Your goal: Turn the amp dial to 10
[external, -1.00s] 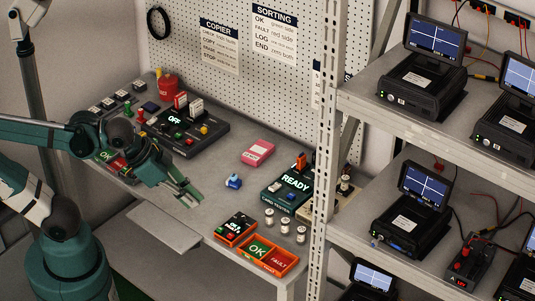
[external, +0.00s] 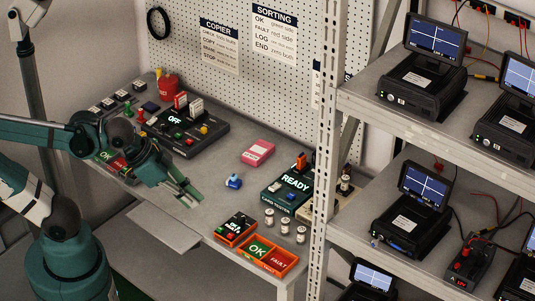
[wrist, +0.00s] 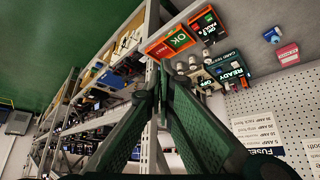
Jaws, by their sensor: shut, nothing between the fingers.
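No dial marked as an amp dial can be made out with certainty. A small black unit (external: 468,260) with red plugs on top, a red lit readout and a letter A on its front sits on the lower rack shelf at the right; any knob on it is too small to tell. My gripper (external: 194,197) is above the front edge of the workbench, left of centre, far from that unit. In the wrist view the two green fingers (wrist: 160,80) come together at their tips with nothing between them.
The metal rack upright (external: 322,150) stands between my gripper and the shelves. Several monitor units, such as one on the lower shelf (external: 408,230), fill the rack with loose cables. The bench holds a READY tester (external: 288,190), an orange OK/FAULT tray (external: 270,268) and a pink box (external: 258,152).

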